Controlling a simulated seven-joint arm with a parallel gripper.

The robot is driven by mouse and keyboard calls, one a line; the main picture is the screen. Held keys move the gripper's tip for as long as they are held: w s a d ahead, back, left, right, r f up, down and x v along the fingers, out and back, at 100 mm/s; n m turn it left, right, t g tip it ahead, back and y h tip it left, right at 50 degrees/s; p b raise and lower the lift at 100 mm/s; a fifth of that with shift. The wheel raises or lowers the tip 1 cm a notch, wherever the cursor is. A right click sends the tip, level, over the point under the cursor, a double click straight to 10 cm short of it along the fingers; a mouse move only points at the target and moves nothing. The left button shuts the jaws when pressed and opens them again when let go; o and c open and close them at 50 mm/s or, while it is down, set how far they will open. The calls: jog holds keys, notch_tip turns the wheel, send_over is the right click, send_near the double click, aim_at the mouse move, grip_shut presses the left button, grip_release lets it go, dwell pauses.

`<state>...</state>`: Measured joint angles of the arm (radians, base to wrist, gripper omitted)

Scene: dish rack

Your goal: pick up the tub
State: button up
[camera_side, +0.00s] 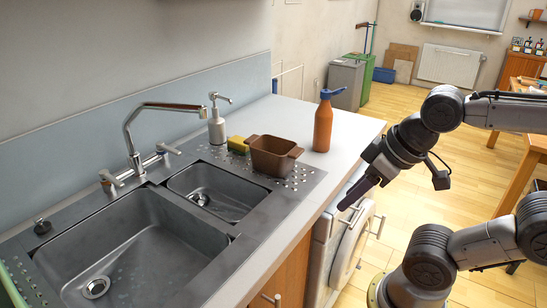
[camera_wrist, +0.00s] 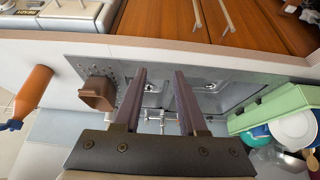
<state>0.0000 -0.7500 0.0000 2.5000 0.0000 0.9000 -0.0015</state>
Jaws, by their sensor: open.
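The tub (camera_side: 272,157) is a small brown open box with a handle at each end. It sits upright on the drainboard to the right of the small sink in the side view. It also shows left of my fingers in the wrist view (camera_wrist: 97,95). My gripper (camera_side: 352,194) is off the front edge of the counter, to the right of the tub and apart from it. In the wrist view my gripper's two long fingers (camera_wrist: 158,75) are spread with nothing between them.
An orange bottle (camera_side: 323,124) with a blue top stands right of the tub. A yellow sponge (camera_side: 237,144) and a soap dispenser (camera_side: 217,120) stand behind it. The tall faucet (camera_side: 135,125) rises behind the sinks. A green rack with dishes (camera_wrist: 270,107) is at right in the wrist view.

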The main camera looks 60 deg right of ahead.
jog(key=w+r+n+t, duration=0.1)
jog(key=w+r+n, duration=0.1)
jog(key=w+r, duration=0.6)
jog(key=m+g, duration=0.1)
jog(key=g, duration=0.1)
send_over(263, 151)
jog(key=s, duration=0.3)
notch_tip(263, 151, down, 10)
jog(key=x, duration=0.6)
jog(key=shift+w+f, duration=0.1)
jog(key=shift+f, duration=0.2)
jog(key=shift+h, duration=0.3)
jog(key=shift+s+x, duration=0.15)
jog(key=shift+x, duration=1.35)
jog(key=shift+s+x, duration=0.2)
jog(key=shift+x, duration=1.3)
jog(key=shift+d+f, duration=0.1)
jog(key=shift+f, duration=0.25)
